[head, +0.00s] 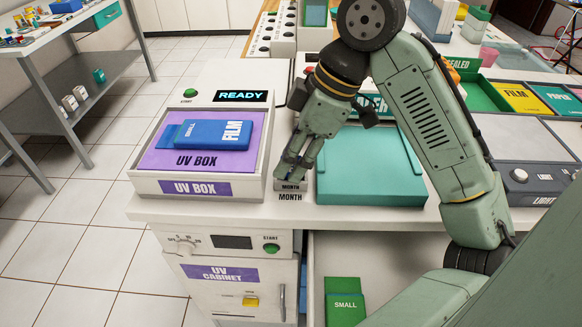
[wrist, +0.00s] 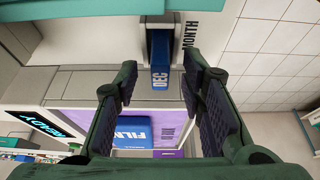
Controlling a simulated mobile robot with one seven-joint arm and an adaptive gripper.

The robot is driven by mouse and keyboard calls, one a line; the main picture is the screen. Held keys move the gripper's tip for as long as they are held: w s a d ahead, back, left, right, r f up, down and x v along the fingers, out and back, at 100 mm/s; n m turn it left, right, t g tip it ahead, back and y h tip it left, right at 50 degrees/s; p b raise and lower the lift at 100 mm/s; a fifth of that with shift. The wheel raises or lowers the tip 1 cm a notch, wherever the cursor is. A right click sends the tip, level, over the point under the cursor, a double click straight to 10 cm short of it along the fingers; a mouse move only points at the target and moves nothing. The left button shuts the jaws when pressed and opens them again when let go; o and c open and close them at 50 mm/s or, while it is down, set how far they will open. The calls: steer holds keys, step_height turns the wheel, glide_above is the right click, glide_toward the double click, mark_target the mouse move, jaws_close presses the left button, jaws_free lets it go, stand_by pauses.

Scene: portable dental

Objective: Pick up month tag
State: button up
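The month tag (wrist: 160,78) is a blue piece marked DEC, standing in a small grey holder beside the word MONTH in the wrist view. My gripper (wrist: 164,88) is open, its two dark padded fingers apart on either side of the tag in that view. I cannot tell whether they reach down to its height. In the head view my gripper (head: 287,168) points down just above the small MONTH holder (head: 291,187) at the counter's front edge. The tag itself is hidden there behind my gripper.
Left of the holder stands the UV box (head: 150,172) with a blue FILM packet (head: 213,134) on its purple surface. A teal tray (head: 370,190) is close on the right. Below are the UV cabinet (head: 222,290) and an open space with a green SMALL packet (head: 345,308).

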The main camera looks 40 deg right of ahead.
steer(key=shift+a+f, duration=0.15)
steer(key=shift+f, duration=0.2)
steer(key=shift+c, duration=0.2)
jaws_close()
